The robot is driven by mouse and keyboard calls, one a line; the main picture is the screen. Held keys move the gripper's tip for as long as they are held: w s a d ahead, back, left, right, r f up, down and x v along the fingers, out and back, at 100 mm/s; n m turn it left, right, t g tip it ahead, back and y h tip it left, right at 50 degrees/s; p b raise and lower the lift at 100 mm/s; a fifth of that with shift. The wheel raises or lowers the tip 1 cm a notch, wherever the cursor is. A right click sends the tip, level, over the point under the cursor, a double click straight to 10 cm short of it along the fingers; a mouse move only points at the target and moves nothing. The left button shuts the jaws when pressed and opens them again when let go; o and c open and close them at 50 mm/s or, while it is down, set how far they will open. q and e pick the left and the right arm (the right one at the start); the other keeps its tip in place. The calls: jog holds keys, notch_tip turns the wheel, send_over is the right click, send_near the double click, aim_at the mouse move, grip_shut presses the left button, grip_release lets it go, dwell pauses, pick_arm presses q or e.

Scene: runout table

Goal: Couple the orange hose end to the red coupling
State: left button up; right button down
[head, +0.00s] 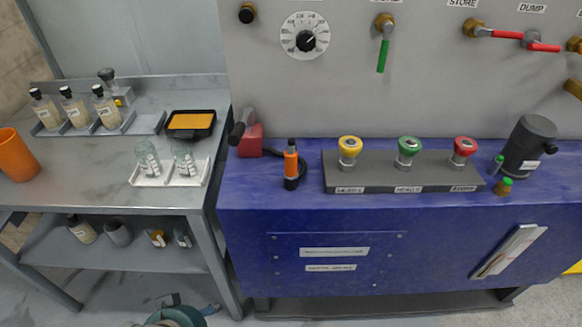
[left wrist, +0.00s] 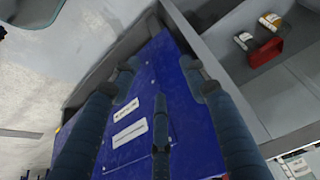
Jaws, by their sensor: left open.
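The orange hose end (head: 291,160) stands upright on the blue bench in the head view, with black hose beside its base. The red coupling (head: 465,147) is the rightmost of three on a dark grey block (head: 400,172), after yellow (head: 349,147) and green (head: 409,148) ones. My left gripper (left wrist: 160,72) is open and empty in the left wrist view, its fingers apart in front of the blue bench front (left wrist: 172,90). Part of my left arm shows at the bottom edge of the head view, below the bench. My right gripper is in neither view.
A red block with a black handle (head: 250,138) stands left of the hose end. A dark cylinder (head: 529,145) and small green-topped fittings (head: 504,185) stand right of the block. Valves hang on the wall above. A grey side table (head: 95,185) holds bottles, glasses and an orange cup (head: 16,155).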

pick_arm(q)
jog(key=w+d+r+t+h, duration=0.1)
jog(key=w+d+r+t, duration=0.1)
jog(key=w+d+r, duration=0.1)
jog(key=w+d+r+m+t+h, duration=0.1)
jog(key=w+d+r+t+h, duration=0.1)
jog(key=w, duration=0.6)
jog(key=w+d+r+m+t+h, duration=0.1)
jog(key=w+d+r+t, duration=0.3)
jog(key=w+d+r, duration=0.2)
jog(key=shift+w+d+r, duration=0.1)
jog(key=shift+w+r, duration=0.15)
jog(key=shift+r, duration=0.4)
jog(key=m+t+h, duration=0.1)
jog(key=t+h, duration=0.2)
send_near(291, 166)
jog(key=x, duration=0.5)
jog(key=shift+w+d+f+p, duration=0.1)
jog(key=shift+d+f+p, duration=0.15)
jog(key=shift+d+p, duration=0.1)
jog(key=shift+a+r+p+x, duration=0.1)
jog(key=shift+p+x, duration=0.2)
jog(key=shift+x, duration=1.2)
jog(key=shift+a+r+p+x, duration=0.1)
jog(key=shift+p+x, duration=0.15)
jog(key=shift+x, duration=1.25)
jog(key=c, duration=1)
jog(key=shift+r, duration=0.1)
grip_shut()
